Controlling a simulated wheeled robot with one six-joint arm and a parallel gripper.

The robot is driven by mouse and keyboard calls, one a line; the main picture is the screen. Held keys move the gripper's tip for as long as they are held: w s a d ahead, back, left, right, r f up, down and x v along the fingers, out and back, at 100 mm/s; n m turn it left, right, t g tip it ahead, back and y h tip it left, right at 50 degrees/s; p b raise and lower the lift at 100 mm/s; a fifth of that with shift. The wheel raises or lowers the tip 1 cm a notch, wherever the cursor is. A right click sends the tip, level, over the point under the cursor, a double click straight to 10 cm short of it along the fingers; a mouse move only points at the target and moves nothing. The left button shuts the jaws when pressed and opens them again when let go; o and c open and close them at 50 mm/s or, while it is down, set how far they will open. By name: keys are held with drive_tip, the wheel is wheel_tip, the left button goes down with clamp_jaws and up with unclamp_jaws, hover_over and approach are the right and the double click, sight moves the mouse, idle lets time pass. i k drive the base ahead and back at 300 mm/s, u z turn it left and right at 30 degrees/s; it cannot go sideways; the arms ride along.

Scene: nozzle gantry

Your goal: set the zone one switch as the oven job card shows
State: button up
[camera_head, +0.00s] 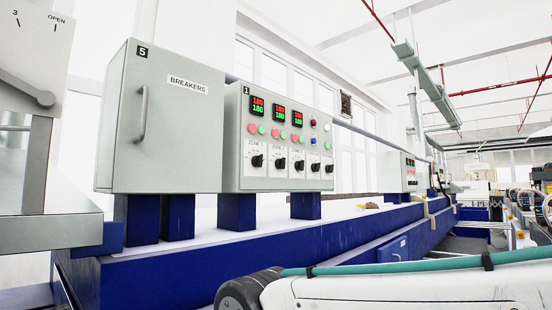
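The zone switches are black rotary knobs on a grey control panel (232,140) marked 1, left of the picture's middle. The leftmost one, under a label that seems to read zone 1, is the zone one switch (257,161). Its exact setting is too small to tell. Several similar knobs sit to its right. Above them, red and green displays (257,107) show 180 over 180. No oven job card can be made out. My gripper is not in view; a white arm part of mine crosses the lower right, apart from the panel.
A grey cabinet (178,135) labelled BREAKERS, marked 5, with a handle, stands left of the panel. Both rest on blue legs above a long blue base (200,268). A grey box (32,50) with a lever is at far left. Another panel (398,172) stands farther back.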

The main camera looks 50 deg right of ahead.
sight(257, 161)
drive_tip(key=u, duration=3)
drive_tip(key=k, duration=0.5)
drive_tip(key=z, duration=2.55)
